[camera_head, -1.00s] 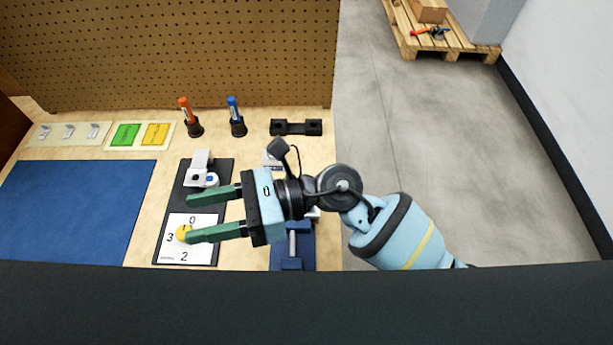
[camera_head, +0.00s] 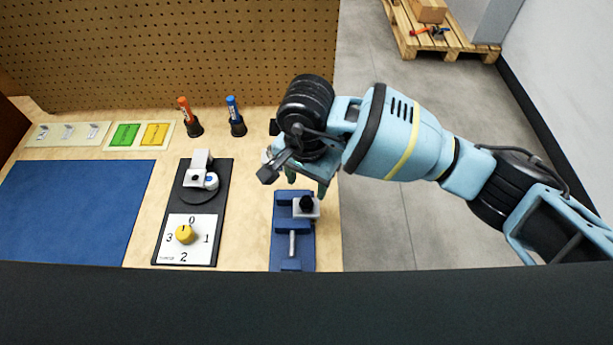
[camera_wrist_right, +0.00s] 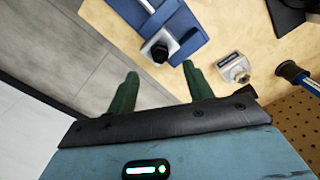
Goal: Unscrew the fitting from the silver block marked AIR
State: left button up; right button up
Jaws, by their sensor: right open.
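A silver block with a black fitting (camera_head: 306,204) on top sits at the blue vise (camera_head: 281,228) on the bench. The block and black fitting also show in the wrist view (camera_wrist_right: 160,50). A second small silver block (camera_wrist_right: 235,68) with a label and a metal fitting stands beside the vise; in the head view my right gripper mostly hides it. I cannot read AIR on either block. My right gripper (camera_head: 307,183) points down above the far end of the vise, open and empty. In the wrist view its green fingers (camera_wrist_right: 160,70) are apart, short of the black fitting. My left gripper is not in view.
A dark panel with a yellow knob (camera_head: 184,234) lies left of the vise. A blue mat (camera_head: 75,210) covers the left bench. The floor right of the bench is open.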

aim_at(307, 200)
jog(key=shift+f, duration=3.6)
jog(key=c, duration=1.1)
jog(key=shift+o, duration=0.2)
jog(key=shift+f+n+b, duration=0.1)
jog(key=shift+n+b, duration=0.4)
jog(key=shift+n, duration=1.4)
pick_arm(q)
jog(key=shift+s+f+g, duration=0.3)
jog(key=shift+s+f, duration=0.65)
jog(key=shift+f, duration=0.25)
jog(key=shift+b, duration=0.3)
